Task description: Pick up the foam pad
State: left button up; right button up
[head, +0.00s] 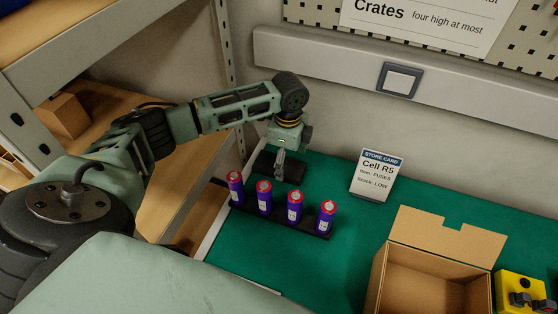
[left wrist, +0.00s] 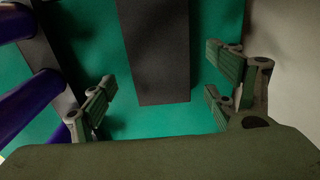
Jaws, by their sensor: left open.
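The foam pad is most likely the flat black block (head: 293,174) on the green mat, behind the row of purple cylinders. In the left wrist view it is a dark grey rectangle (left wrist: 158,50) running away from the camera. My left gripper (head: 280,167) points down over the pad and hides part of it. In the left wrist view the left gripper (left wrist: 160,100) is open, one finger on each side of the pad's near end, with green mat showing between. I cannot tell how high the fingertips are above the mat. My right gripper is not in view.
Several purple cylinders with red tops (head: 295,207) stand in a black rack (head: 312,229) just in front of the pad. A store card (head: 376,175) stands to the right. An open cardboard box (head: 430,275) and a yellow device (head: 522,292) are at front right. A wall is behind.

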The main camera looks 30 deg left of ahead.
pick_arm(q)
notch_tip(320, 180, down, 2)
jog(key=shift+f, duration=0.3)
jog(key=c, duration=1)
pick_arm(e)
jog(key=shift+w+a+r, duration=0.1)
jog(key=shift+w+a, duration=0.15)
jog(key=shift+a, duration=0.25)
